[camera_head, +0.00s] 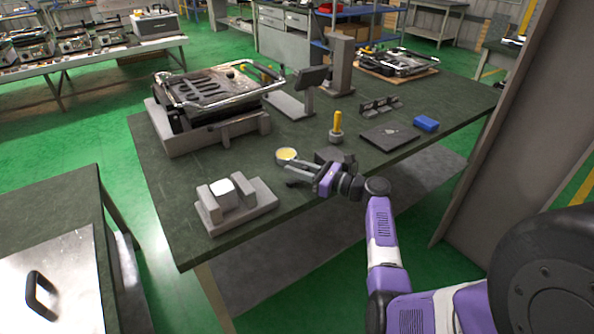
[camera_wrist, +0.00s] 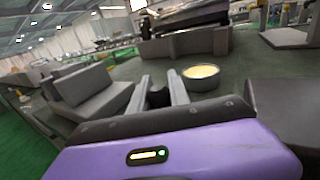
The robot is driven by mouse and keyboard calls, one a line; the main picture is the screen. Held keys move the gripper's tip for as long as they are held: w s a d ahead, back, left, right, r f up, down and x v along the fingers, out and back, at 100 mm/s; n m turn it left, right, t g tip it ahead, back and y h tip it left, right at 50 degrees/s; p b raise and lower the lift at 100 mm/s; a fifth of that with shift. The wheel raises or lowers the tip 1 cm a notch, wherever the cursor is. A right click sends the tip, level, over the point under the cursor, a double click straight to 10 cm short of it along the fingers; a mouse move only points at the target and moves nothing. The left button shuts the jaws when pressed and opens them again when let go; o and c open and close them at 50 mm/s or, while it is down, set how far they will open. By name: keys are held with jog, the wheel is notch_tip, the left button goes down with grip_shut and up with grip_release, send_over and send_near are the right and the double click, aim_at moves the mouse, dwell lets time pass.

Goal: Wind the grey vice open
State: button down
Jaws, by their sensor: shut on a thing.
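The grey vice (camera_head: 236,207) stands near the front left corner of the dark green bench. A pale block (camera_head: 221,189) sits between its upright jaws. The vice also shows at left in the wrist view (camera_wrist: 88,86). My gripper (camera_head: 289,176) is just right of the vice, low over the bench, with its fingers towards it. In the wrist view my gripper (camera_wrist: 160,88) has its fingers on either side of a dark rounded handle (camera_wrist: 158,97) and is shut on it. Where this handle joins the vice is hidden.
A round tin with yellow contents (camera_head: 287,155) stands close behind my gripper. A large metal fixture (camera_head: 215,92) stands behind the vice.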

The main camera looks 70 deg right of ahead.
jog(key=shift+n+y, duration=0.3)
jog(key=shift+y, duration=0.1)
jog(key=shift+w, duration=0.1)
jog(key=c, duration=1.2)
grip_release()
jog(key=shift+c, duration=0.2)
jog(key=shift+s, duration=3.95)
